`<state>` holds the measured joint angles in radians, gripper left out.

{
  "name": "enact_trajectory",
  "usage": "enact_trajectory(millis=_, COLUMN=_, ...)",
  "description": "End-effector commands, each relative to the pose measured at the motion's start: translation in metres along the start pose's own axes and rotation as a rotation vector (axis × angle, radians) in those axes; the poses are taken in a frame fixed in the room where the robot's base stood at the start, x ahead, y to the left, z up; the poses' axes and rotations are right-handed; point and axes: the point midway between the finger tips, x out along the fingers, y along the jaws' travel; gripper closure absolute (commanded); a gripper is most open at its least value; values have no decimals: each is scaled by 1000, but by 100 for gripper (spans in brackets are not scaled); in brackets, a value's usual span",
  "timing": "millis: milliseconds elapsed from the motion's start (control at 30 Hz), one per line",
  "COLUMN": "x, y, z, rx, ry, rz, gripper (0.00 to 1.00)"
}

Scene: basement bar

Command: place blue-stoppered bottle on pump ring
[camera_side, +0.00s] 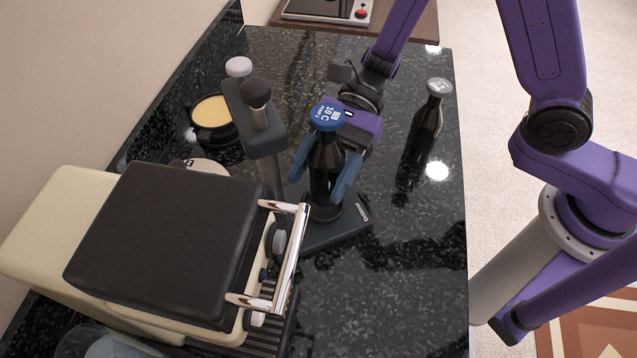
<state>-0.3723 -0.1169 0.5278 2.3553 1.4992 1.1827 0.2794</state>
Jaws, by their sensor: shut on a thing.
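The blue-stoppered bottle (326,160) is dark and stands upright. Its blue top (327,116) carries white lettering. My gripper (327,178) is shut on the bottle's body, with one blue finger on each side. The bottle is at the pump stand, and its bottom meets or nearly meets the dark round pump ring (327,212) on the stand's base (352,230). I cannot tell whether it rests fully on the ring. The stand's upright and head (255,115) rise just left of the bottle.
A second dark bottle with a grey-white top (434,105) stands to the right. A cream-and-black press with chrome handles (165,240) fills the front left. A round pan with yellow content (214,110) lies behind the stand. The black speckled counter (410,290) is clear at front right.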

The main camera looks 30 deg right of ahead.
Motion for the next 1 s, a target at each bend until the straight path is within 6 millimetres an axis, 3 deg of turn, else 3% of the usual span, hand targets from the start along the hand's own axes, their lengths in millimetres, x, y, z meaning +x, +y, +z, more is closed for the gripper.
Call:
enact_trajectory(millis=333, x=14, y=-4, z=-29, rx=2, ry=-1, rz=1, gripper=84)
enact_trajectory(millis=767, x=16, y=-4, z=-34, rx=0, ry=-1, rz=0, gripper=84)
enact_trajectory(millis=800, x=16, y=-4, z=-34, rx=0, ry=0, rz=0, gripper=32)
enact_trajectory(millis=867, x=16, y=-4, z=-34, rx=0, ry=0, rz=0, gripper=13)
enact_trajectory(millis=1000, x=16, y=-4, z=-34, rx=0, ry=0, rz=0, gripper=13)
